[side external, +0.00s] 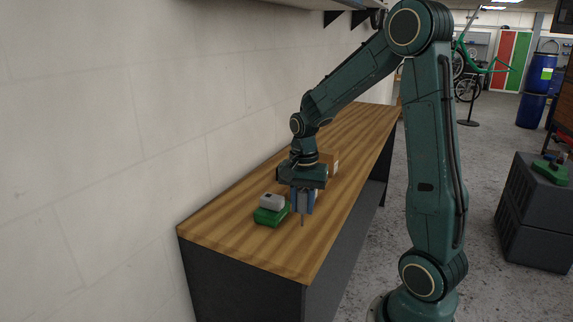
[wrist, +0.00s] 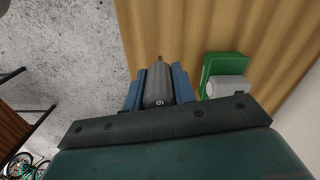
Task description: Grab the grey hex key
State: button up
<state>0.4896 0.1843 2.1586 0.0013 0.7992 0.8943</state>
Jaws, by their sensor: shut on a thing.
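The grey hex key (wrist: 158,85) sits between the two blue fingers of my gripper (wrist: 158,92) in the wrist view. Its thick grey handle bears a mark like a 6, and its thin tip points away from the gripper. In the side view my gripper (side external: 304,201) points down over the near part of the wooden bench, shut on the hex key. The key's thin shaft (side external: 302,221) shows below the fingers, pointing down; its handle is mostly hidden there. I cannot tell whether the tip touches the bench.
A green block (side external: 267,216) with a light grey piece (side external: 271,201) on it stands close left of my gripper. A brown box (side external: 333,160) is behind the gripper on the wooden bench (side external: 225,233). A wall runs along the left. The bench's near end is clear.

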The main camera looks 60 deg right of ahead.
notch_tip(320, 180, up, 15)
jog(key=shift+r, duration=0.2)
jog(key=shift+w+d, duration=0.1)
jog(key=shift+w, duration=0.05)
dwell(0.7)
